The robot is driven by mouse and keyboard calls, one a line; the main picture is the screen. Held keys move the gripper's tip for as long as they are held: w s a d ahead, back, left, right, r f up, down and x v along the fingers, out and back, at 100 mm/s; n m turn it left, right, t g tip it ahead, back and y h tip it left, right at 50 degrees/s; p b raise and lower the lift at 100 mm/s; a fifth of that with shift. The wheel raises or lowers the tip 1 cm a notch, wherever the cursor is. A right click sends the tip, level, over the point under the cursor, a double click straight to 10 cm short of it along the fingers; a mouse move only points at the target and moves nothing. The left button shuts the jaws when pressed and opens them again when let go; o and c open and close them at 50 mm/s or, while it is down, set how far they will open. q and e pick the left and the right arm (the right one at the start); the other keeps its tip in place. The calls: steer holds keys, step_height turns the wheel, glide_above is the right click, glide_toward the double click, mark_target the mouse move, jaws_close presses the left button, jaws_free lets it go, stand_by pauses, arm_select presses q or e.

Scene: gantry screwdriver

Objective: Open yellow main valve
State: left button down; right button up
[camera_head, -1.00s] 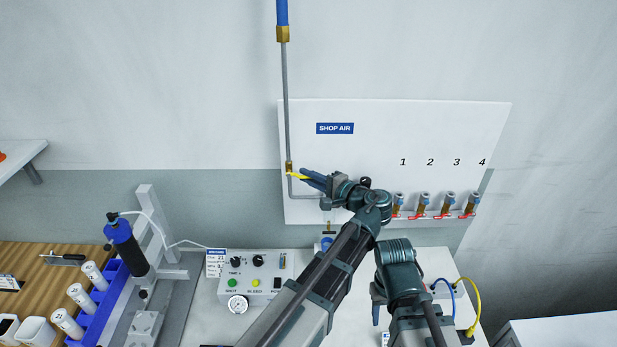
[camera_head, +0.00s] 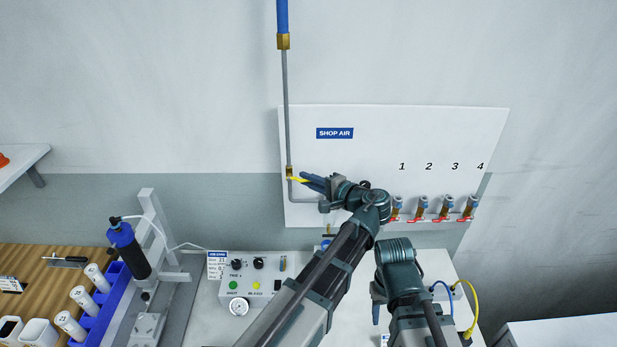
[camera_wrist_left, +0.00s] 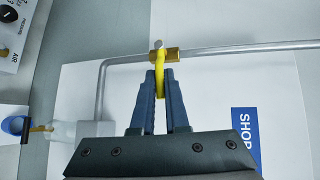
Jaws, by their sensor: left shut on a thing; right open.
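The yellow main valve handle (camera_head: 296,179) sits on a brass valve body (camera_head: 289,171) in the grey vertical pipe at the left of the white panel. In the left wrist view the yellow handle (camera_wrist_left: 160,72) runs from the brass body (camera_wrist_left: 171,55) down between my finger tips. My left gripper (camera_head: 306,180) is shut on the handle; its blue fingers (camera_wrist_left: 159,88) lie on either side of it. In the head view the handle points right, across the vertical pipe. My right gripper (camera_head: 376,312) is low at the right, partly hidden by its own arm, and away from the valve.
Several red-handled outlet valves (camera_head: 443,210) numbered 1 to 4 line the panel's right side. A control box (camera_head: 249,277) stands on the bench below. A blue-capped dispenser on a stand (camera_head: 128,247) is at left.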

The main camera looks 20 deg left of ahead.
mark_target(299, 180)
arm_select(q)
steer(key=r+n+h+p, duration=0.1)
steer(key=h+p, duration=0.1)
steer(key=p, duration=0.2)
steer(key=a+r+n+h+p, duration=0.1)
steer(key=r+h+p, duration=0.1)
steer(key=p, duration=0.2)
steer(key=s+a+r+n+h+p, duration=0.1)
steer(key=n+h+p, duration=0.1)
steer(key=p, duration=0.2)
steer(key=shift+r+h+p, duration=0.15)
steer(key=shift+h+p, duration=0.2)
steer(key=shift+h, duration=0.05)
steer(key=shift+a+r+n+h+p, duration=0.1)
steer(key=shift+a+n+h+p, duration=0.05)
steer(key=shift+n+h+p, duration=0.2)
steer(key=h, duration=0.1)
steer(key=a+n+h+p, duration=0.1)
steer(key=a+n+t+h+p, duration=0.1)
steer(key=h, duration=0.1)
steer(key=shift+s+a+r, duration=0.1)
steer(key=shift+s+r, duration=0.1)
steer(key=shift+s, duration=0.05)
steer(key=shift+s+a+n+h, duration=0.15)
steer(key=shift+a+n+h, duration=0.25)
steer(key=shift+h, duration=0.35)
